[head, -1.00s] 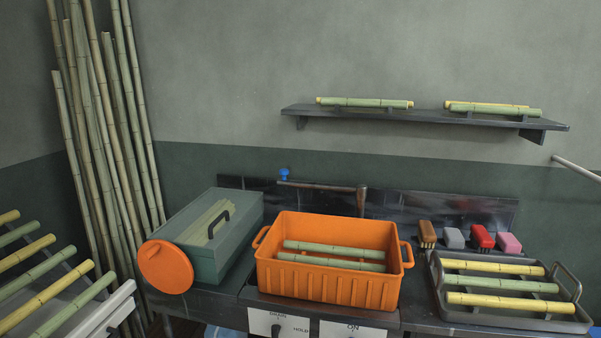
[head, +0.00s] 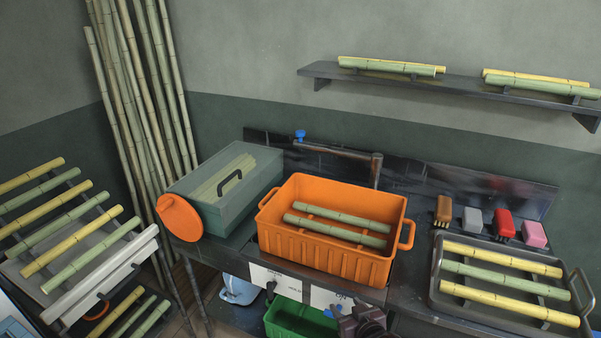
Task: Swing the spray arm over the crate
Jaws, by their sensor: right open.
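The spray arm (head: 335,151) is a thin dark brown pipe against the dark backsplash, behind the crate. It runs left from an upright post (head: 376,171), and a blue knob (head: 300,135) sits at its left end. The orange crate (head: 325,259) stands in front of it on the counter, with two green cane pieces (head: 340,224) inside. The spray arm lies behind the crate's back rim, not above its opening. My right gripper (head: 362,322) shows at the bottom edge, below the counter front, open and away from the spray arm. My left gripper is out of view.
A grey-green lidded box (head: 222,190) with an orange disc (head: 180,217) stands left of the crate. Right are several brushes (head: 472,220) and a metal tray (head: 440,300) of canes. A wall shelf (head: 450,88) is above. A green bin (head: 300,322) sits below.

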